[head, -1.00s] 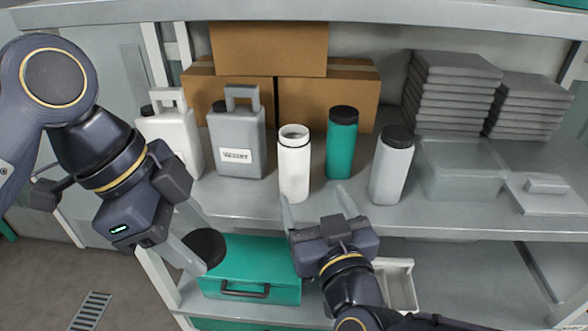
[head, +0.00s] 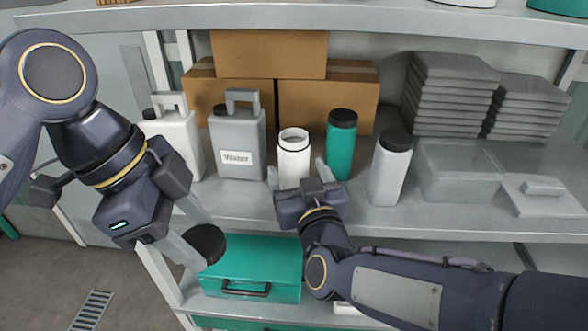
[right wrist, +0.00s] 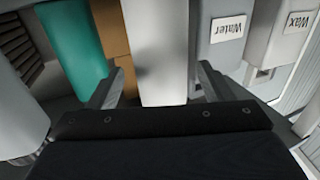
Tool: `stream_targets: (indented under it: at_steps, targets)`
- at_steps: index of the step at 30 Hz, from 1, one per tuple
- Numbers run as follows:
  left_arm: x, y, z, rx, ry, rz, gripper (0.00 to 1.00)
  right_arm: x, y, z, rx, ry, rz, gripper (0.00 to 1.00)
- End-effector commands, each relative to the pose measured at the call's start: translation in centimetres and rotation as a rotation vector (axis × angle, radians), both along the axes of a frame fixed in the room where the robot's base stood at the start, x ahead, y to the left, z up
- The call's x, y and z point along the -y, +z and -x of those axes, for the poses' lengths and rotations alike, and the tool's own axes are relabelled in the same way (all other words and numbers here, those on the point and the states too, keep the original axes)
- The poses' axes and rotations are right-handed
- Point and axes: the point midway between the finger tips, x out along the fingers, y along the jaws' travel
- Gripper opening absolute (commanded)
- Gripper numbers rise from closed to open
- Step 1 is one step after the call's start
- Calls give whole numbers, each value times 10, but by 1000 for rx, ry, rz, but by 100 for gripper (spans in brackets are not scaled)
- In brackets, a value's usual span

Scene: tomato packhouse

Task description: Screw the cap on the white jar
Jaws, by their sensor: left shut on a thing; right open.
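The white jar (head: 293,155) stands upright and uncapped on the shelf, its open mouth facing up. My left gripper (head: 203,243) is shut on the black cap (head: 208,244), held at the left in front of the shelf edge and apart from the jar. My right gripper (head: 299,180) is open in front of the jar and hides its lower part. In the right wrist view the jar (right wrist: 155,50) stands between the open fingers of the right gripper (right wrist: 158,85), with gaps on both sides.
A teal bottle (head: 341,145) and a grey bottle (head: 389,170) with black caps stand right of the jar. A grey water jug (head: 237,140) and a white jug (head: 178,140) stand left. Cardboard boxes (head: 328,100) are behind. A teal case (head: 250,265) sits below.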

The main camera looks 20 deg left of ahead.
Motion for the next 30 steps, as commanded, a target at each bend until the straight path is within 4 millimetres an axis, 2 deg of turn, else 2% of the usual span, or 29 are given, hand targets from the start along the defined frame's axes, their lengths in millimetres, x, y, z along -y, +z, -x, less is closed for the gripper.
stream_targets:
  at_steps: [1,6,17,20,28,30]
  targets:
    - [0,7,0,0,0,0,28,-6,2,-7,-1,-1,3,74]
    - [0,9,0,0,0,0,28,-15,1,-22,0,0,0,74]
    - [0,9,0,0,0,0,28,-16,0,-23,-1,1,-1,74]
    - [0,9,0,0,0,0,28,-16,0,-23,-1,1,-1,64]
    - [0,9,0,0,0,0,28,-16,0,-23,-1,1,-1,28]
    - [0,9,0,0,0,0,28,-16,1,-23,0,1,-1,26]
